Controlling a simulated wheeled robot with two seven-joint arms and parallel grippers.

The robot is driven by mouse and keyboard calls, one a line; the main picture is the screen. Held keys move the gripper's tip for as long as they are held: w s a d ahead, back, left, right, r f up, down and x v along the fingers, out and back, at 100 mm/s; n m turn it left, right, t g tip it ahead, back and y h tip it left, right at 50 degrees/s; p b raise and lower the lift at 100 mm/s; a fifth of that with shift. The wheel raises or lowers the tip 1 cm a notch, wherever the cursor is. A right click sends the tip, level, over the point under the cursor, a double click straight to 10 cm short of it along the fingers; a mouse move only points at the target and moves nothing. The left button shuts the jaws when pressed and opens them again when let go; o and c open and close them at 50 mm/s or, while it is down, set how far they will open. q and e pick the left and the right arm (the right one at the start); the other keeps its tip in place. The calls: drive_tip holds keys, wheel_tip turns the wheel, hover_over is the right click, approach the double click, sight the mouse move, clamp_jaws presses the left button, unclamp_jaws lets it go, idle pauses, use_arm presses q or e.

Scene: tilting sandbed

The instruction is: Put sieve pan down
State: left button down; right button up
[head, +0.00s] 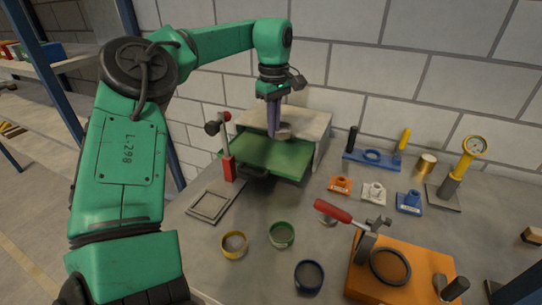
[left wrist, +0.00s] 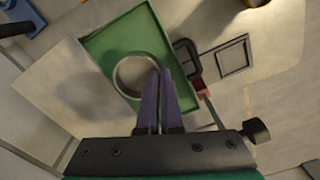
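The sieve pan is a pale round ring (left wrist: 124,78) in the left wrist view, seen over the green bed (left wrist: 104,45). In the head view the pan (head: 284,132) is small and partly hidden by my fingers. My left gripper (head: 273,133) points down over the back of the green bed (head: 262,157). Its purple fingers (left wrist: 160,75) are close together at the pan's rim and look shut on it. Whether the pan touches the bed cannot be told. My right gripper does not show.
Yellow (head: 234,244), green (head: 282,235) and blue (head: 309,275) round pans stand on the grey table in front. A red-handled post (head: 228,160) and flat frame (head: 211,205) are left of the bed. An orange block (head: 380,267) with a red-handled tool is at right.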

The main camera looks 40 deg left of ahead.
use_arm(q)
drive_tip(key=p, duration=0.1)
hover_over(272, 166)
wheel_tip(272, 166, down, 9)
drive_tip(key=shift+r, duration=0.1)
drive_tip(key=shift+f, duration=0.45)
drive_tip(key=shift+a, duration=0.1)
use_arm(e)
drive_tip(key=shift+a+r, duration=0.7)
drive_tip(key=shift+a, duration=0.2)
use_arm(q)
drive_tip(key=shift+f, duration=0.2)
drive_tip(key=c, duration=1.4)
unclamp_jaws()
drive_tip(key=shift+o, duration=0.2)
drive_tip(key=shift+r, duration=0.1)
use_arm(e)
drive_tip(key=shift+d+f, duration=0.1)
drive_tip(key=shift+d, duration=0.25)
